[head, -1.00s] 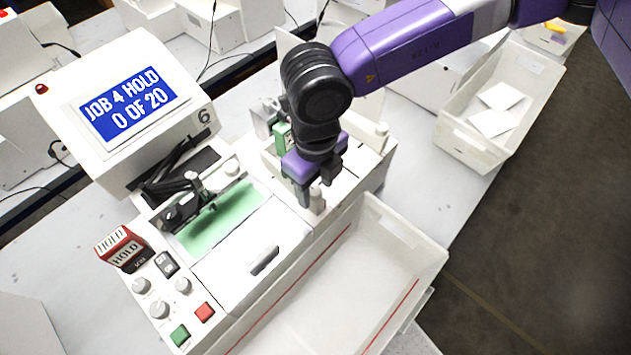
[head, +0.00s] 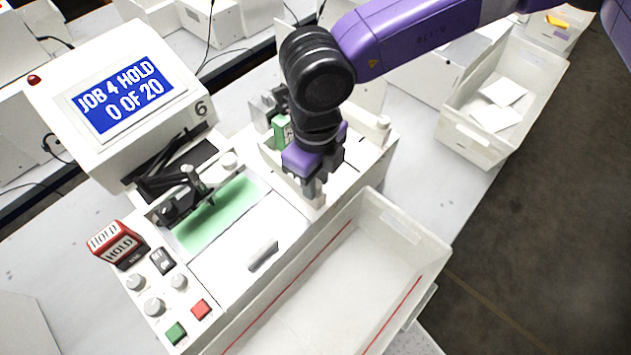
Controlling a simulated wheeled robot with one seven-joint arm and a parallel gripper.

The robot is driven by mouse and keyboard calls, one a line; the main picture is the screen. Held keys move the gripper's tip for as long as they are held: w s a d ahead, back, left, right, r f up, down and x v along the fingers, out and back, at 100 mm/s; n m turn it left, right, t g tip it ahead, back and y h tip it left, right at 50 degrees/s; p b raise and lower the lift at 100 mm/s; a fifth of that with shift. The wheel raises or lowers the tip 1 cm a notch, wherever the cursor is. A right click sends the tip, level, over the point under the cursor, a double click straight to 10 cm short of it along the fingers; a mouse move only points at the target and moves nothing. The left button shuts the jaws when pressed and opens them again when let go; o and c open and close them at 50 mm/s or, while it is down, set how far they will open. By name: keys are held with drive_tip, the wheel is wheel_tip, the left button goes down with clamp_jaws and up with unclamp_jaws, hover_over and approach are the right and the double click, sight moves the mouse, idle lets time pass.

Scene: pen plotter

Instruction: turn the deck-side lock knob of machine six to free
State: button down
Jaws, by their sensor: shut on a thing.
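Machine six (head: 93,158) is the white plotter with the number 6 beside its screen (head: 128,97), which reads JOB 4 HOLD, 0 OF 20. My gripper (head: 319,186) points down over the right part of the machine, beside the white deck lid. It is shut on the deck-side lock knob (head: 320,190), a small pale knob mostly hidden by the fingers. The knob's pointer and any markings around it cannot be made out. A similar pale knob (head: 383,123) stands at the machine's far right end, apart from my gripper.
The green plotting bed (head: 222,213) with its pen carriage lies left of my gripper. A red HOLD sign (head: 118,243) and several knobs and buttons sit at the front left. An open white bin (head: 385,268) is in front. Another bin (head: 470,140) with white cards stands at right.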

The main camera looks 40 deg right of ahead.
drive_tip(key=n+b, duration=0.1)
drive_tip(key=b, duration=0.1)
drive_tip(key=n+b, duration=0.2)
drive_tip(key=b, duration=0.1)
drive_tip(key=shift+f, duration=0.4)
drive_tip(key=n+b, duration=0.5)
drive_tip(key=shift+w+r+b, duration=0.1)
drive_tip(key=shift+b, duration=0.25)
drive_tip(key=n+b, duration=0.3)
drive_tip(key=n, duration=0.1)
drive_tip(key=shift+r+b, duration=0.1)
drive_tip(key=shift+b, duration=0.3)
drive_tip(key=n+b, duration=0.1)
drive_tip(key=n, duration=0.1)
drive_tip(key=n+b, duration=0.1)
drive_tip(key=n, duration=0.1)
drive_tip(key=shift+r+n, duration=0.2)
drive_tip(key=shift+n, duration=0.1)
drive_tip(key=shift+b, duration=0.3)
drive_tip(key=c, duration=1.1)
unclamp_jaws()
drive_tip(key=shift+c, duration=0.2)
drive_tip(key=shift+d+r, duration=0.1)
